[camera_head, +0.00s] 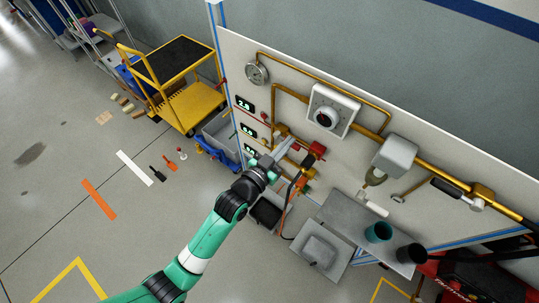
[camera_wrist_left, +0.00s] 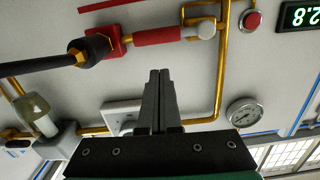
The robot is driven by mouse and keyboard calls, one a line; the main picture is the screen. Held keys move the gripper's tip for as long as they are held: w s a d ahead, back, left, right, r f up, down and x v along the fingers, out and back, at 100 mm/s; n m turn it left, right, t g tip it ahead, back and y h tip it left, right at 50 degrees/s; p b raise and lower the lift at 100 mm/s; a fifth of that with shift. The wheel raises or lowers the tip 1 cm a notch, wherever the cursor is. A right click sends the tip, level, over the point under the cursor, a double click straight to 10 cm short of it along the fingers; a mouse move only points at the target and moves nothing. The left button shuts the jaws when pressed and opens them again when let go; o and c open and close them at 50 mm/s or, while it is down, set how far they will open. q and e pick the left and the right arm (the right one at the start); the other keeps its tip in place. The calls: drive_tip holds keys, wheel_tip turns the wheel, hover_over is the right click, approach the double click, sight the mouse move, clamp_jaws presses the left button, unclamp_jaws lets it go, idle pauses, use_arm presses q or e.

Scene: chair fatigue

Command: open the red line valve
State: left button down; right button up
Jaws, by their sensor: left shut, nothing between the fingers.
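Red fittings (camera_head: 317,150) sit on the piping of the upright white panel, just right of my left gripper (camera_head: 288,142) in the head view. In the left wrist view, a red cylinder (camera_wrist_left: 156,36) with a pale rounded end lies along the yellow pipe, beside a red block with a black hose fitting. My left gripper (camera_wrist_left: 159,72) is shut and empty. Its fingertips point at the panel and appear just below the red cylinder in that view; I cannot tell whether they touch anything. The arm and gripper hide part of the lower piping. My right gripper is out of view.
A round gauge (camera_head: 257,73), a white box with a black knob (camera_head: 331,110) and yellow pipes crowd the panel. A grey bench (camera_head: 345,218) with dark cups stands at lower right. A yellow cart (camera_head: 190,105) is at upper left.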

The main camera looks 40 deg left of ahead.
use_arm(q)
drive_tip(key=s+r+p, duration=0.1)
drive_tip(key=s+r, duration=0.1)
drive_tip(key=s, duration=0.8)
drive_tip(key=shift+s+a+p, duration=0.15)
drive_tip(key=shift+p, duration=0.15)
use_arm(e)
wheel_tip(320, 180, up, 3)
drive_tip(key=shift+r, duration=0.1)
